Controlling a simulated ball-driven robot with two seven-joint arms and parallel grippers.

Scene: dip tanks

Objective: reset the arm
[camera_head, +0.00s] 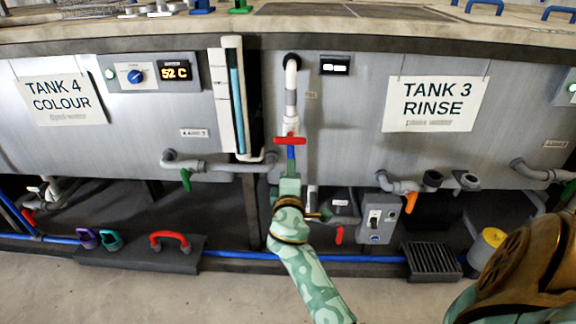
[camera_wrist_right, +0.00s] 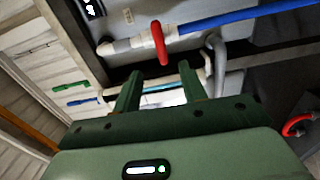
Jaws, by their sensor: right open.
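My right gripper (camera_head: 290,170) is in front of the gap between tank 4 and tank 3, just below a red tap handle (camera_head: 289,140) on a vertical pipe. In the right wrist view the two fingers of the gripper (camera_wrist_right: 159,71) stand apart with nothing held between them. The red handle (camera_wrist_right: 159,42) shows there just beyond the fingertips, and I see no contact. The right arm reaches up from the bottom of the head view. My left gripper is in neither view.
The tank 4 front (camera_head: 140,140) and tank 3 front (camera_head: 360,120) form a wall. Grey pipes with green (camera_head: 186,179) and orange (camera_head: 411,202) handles stick out below. A grey switch box (camera_head: 379,219) is right of the gripper. Open floor (camera_head: 150,295) lies at the front left.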

